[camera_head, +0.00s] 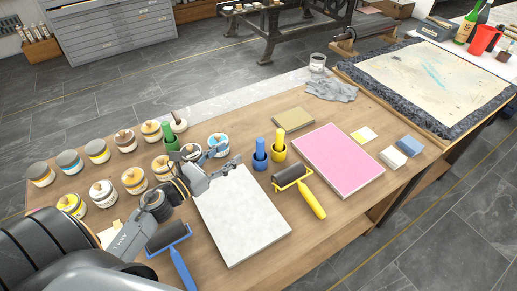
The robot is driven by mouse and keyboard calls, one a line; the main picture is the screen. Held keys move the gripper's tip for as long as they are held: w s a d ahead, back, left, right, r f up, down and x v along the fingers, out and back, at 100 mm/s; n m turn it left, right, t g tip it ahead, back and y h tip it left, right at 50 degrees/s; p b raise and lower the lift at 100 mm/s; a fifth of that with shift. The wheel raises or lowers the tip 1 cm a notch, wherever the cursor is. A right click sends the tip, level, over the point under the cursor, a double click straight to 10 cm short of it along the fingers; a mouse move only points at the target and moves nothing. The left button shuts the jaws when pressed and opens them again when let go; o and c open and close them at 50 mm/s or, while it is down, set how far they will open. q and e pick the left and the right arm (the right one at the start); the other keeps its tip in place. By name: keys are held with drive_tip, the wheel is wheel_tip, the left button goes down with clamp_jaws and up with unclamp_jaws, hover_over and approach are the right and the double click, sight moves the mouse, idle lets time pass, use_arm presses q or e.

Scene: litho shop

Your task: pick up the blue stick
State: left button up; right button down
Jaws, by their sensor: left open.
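The blue stick (260,146) stands upright in a small dark blue cup (260,163) near the middle of the table. My left gripper (229,154) is open and empty, to the left of the cup and apart from it, over the top edge of a pale stone slab (241,217). Its fingers point towards the blue stick. The lower end of the stick is hidden in the cup. My right gripper is not in view.
A yellow stick (279,137) in a yellow cup stands just right of the blue one; a green stick (168,131) stands left. Several ink cans (102,193) crowd the left. A yellow-handled roller (301,187), blue-handled roller (170,243) and pink slab (338,164) lie nearby.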

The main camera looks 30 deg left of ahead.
use_arm(q)
drive_tip(key=b, duration=0.4)
approach(257, 146)
drive_tip(key=s+r, duration=0.1)
drive_tip(key=s, duration=0.1)
drive_tip(key=shift+s+a+f+b, duration=0.2)
drive_tip(key=shift+a+b, duration=0.1)
drive_tip(key=shift+f+b, duration=0.4)
drive_tip(key=shift+w, duration=0.2)
drive_tip(key=p+x, duration=0.2)
drive_tip(key=x, duration=0.5)
drive_tip(key=shift+w+r, duration=0.1)
drive_tip(key=shift+w+d, duration=0.15)
drive_tip(key=shift+w, duration=0.35)
drive_tip(key=p+x, duration=0.1)
drive_tip(key=x, duration=0.3)
drive_tip(key=shift+r+p, duration=0.1)
drive_tip(key=shift+p, duration=0.2)
drive_tip(key=shift+w+d, duration=0.25)
drive_tip(key=shift+w, duration=0.35)
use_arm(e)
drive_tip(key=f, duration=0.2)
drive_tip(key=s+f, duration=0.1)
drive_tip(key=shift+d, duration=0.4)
